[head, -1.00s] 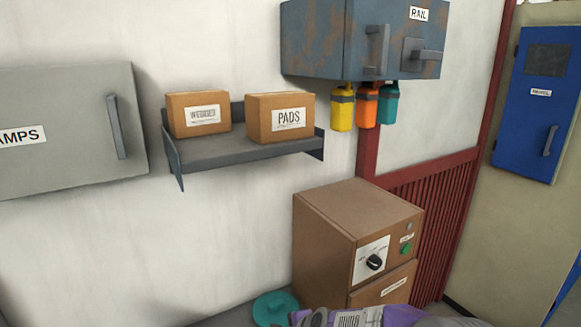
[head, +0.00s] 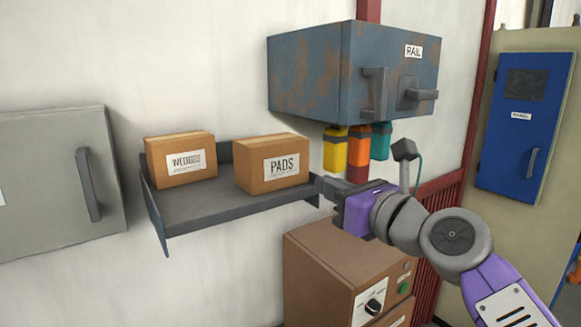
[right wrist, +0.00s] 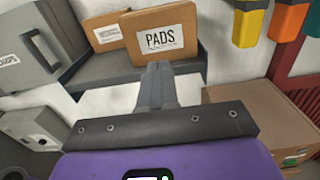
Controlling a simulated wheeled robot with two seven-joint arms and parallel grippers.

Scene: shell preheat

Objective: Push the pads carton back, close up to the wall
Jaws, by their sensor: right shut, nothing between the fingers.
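The pads carton (head: 272,165) is a brown box with a white PADS label. It stands upright on the right part of a grey wall shelf (head: 205,207). In the right wrist view the carton (right wrist: 163,38) is straight ahead, beyond the fingers. My right gripper (head: 322,186) is shut and empty, just right of the carton and near the shelf's right end. In the right wrist view its closed fingertips (right wrist: 158,68) appear just below the carton's label; I cannot tell whether they touch it. My left gripper is not in view.
A second carton (head: 181,160), with a partly legible label, stands left on the shelf. A rusty RAIL cabinet (head: 310,78) hangs above right, with yellow, orange and teal containers (head: 357,148) beneath. A brown cabinet (head: 330,262) stands below. A grey cabinet (head: 50,180) is at left.

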